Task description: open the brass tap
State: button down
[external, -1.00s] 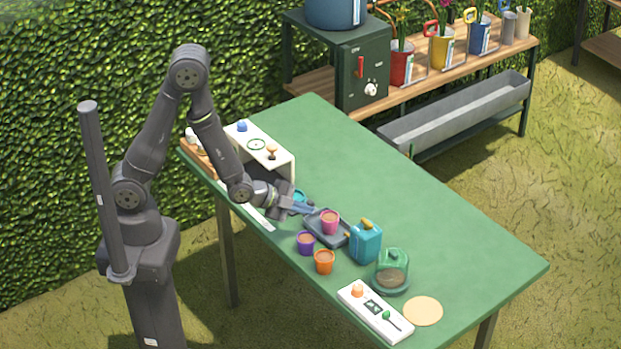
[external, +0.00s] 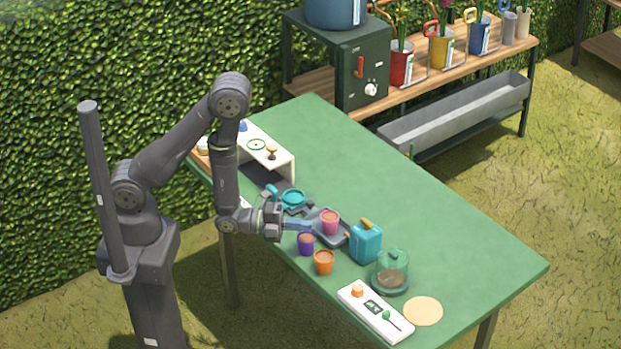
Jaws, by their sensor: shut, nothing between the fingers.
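No brass tap can be made out for certain. A blue canister (external: 366,243) with a yellow handle stands on the table. A small orange-brown spot (external: 347,236) on its left side may be the tap, but it is too small to tell. My gripper (external: 308,226) is shut and empty, low over the table. Its fingers point right, at the left edge of a dark tray (external: 330,239), to the left of the canister and apart from it. Whether the fingertips touch the tray cannot be told.
A pink pot (external: 330,222) stands in the tray. A purple pot (external: 306,244) and an orange pot (external: 323,262) stand in front. A glass dome (external: 392,268) and a white panel (external: 375,313) are to the right. A teal object (external: 292,198) lies behind my gripper. The table's back right is clear.

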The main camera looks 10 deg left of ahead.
dwell(0.3)
send_near(365, 224)
jog(key=s+d, duration=0.2)
jog(key=s, duration=0.1)
jog(key=shift+w+d+f, duration=0.1)
jog(key=shift+w+d, duration=1.4)
jog(key=shift+d, duration=0.3)
